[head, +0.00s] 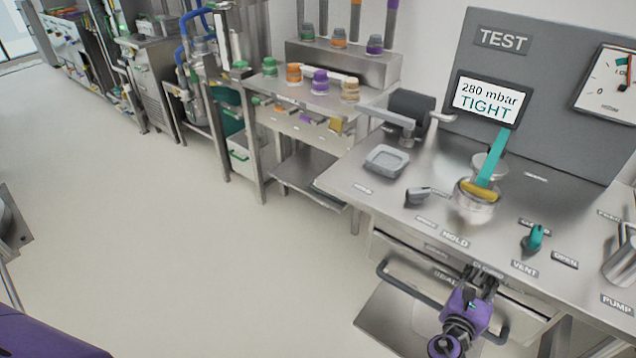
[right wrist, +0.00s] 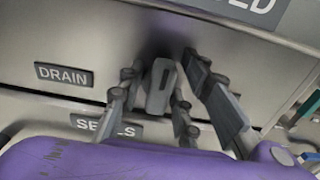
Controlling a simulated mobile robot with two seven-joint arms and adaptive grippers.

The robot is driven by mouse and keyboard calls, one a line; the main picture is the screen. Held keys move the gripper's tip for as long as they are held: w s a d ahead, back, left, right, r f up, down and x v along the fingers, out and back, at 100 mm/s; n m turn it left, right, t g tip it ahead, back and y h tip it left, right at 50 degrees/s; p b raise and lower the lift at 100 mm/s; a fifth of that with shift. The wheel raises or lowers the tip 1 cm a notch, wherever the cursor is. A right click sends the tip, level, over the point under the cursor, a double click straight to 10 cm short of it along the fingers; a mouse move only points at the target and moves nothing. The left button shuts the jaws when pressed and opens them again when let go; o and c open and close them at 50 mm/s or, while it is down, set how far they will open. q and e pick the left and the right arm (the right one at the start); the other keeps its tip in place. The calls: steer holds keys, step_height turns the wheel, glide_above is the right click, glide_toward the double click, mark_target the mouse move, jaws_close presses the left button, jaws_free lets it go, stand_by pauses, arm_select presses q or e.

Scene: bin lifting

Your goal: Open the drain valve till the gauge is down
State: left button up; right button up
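The drain valve's grey handle (right wrist: 160,88) is on the front panel beside the DRAIN label (right wrist: 62,75) in the right wrist view. It stands roughly upright in that picture. My right gripper (right wrist: 163,66) has its fingers apart on either side of the handle, with gaps visible; I cannot tell if either finger touches it. The right gripper also shows in the head view (head: 482,280) at the bench's front, where it hides the handle. The dial gauge (head: 608,85) is cut by the right edge. The display (head: 487,101) reads "280 mbar TIGHT". My left gripper is out of view.
A dark curved rail (head: 410,287) runs along the bench front near my right gripper. On the bench top are a teal vent handle (head: 534,238), a grey hold handle (head: 418,196), a metal pot (head: 474,196) and a grey tray (head: 387,161). Open floor lies left.

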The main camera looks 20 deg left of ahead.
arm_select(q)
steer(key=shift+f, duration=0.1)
arm_select(e)
steer(key=shift+d, duration=0.1)
steer(key=shift+c, duration=0.2)
